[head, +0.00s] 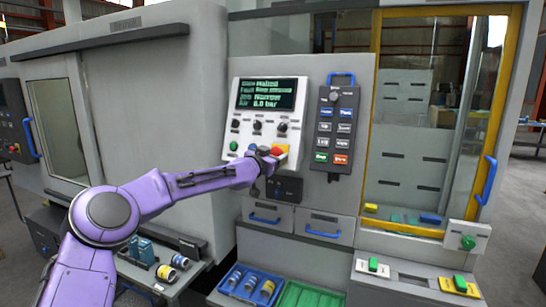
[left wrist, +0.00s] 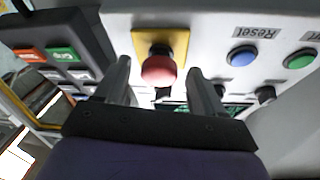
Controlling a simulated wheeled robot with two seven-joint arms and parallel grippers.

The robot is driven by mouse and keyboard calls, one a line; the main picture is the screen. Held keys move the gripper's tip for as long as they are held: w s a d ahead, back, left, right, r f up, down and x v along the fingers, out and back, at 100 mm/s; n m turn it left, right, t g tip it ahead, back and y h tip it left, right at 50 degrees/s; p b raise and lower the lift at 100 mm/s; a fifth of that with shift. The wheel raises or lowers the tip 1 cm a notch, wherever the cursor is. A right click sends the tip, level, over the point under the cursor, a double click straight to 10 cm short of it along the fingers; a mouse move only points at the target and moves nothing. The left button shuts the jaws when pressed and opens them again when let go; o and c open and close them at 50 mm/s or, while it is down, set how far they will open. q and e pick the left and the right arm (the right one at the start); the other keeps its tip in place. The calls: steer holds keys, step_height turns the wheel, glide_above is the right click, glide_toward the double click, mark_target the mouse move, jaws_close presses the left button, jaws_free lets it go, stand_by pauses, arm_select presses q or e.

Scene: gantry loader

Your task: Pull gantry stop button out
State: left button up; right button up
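The gantry stop button is a red mushroom knob (left wrist: 158,69) on a yellow square plate (left wrist: 172,40) in the left wrist view. In the head view the red button (head: 281,149) shows at the lower right of the white control panel (head: 240,128), partly hidden by my gripper. My left gripper (head: 270,154) is at the panel in front of this button. In the left wrist view its two fingers (left wrist: 159,78) are apart, one on each side of the red knob, with visible gaps. Whether the fingertips reach past the knob's head is unclear. My right gripper is not in view.
A blue Reset button (left wrist: 243,56) and a green button (left wrist: 300,58) sit beside the stop button. A dark keypad pendant (head: 335,128) hangs to the right of the panel. A display (head: 266,94) is above. Drawers (head: 327,226) and trays (head: 252,285) are below.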

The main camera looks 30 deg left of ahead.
arm_select(q)
steer(key=s+b, duration=0.4)
steer(key=s, duration=0.6)
steer(key=shift+s+d, duration=0.25)
steer(key=shift+s, duration=0.05)
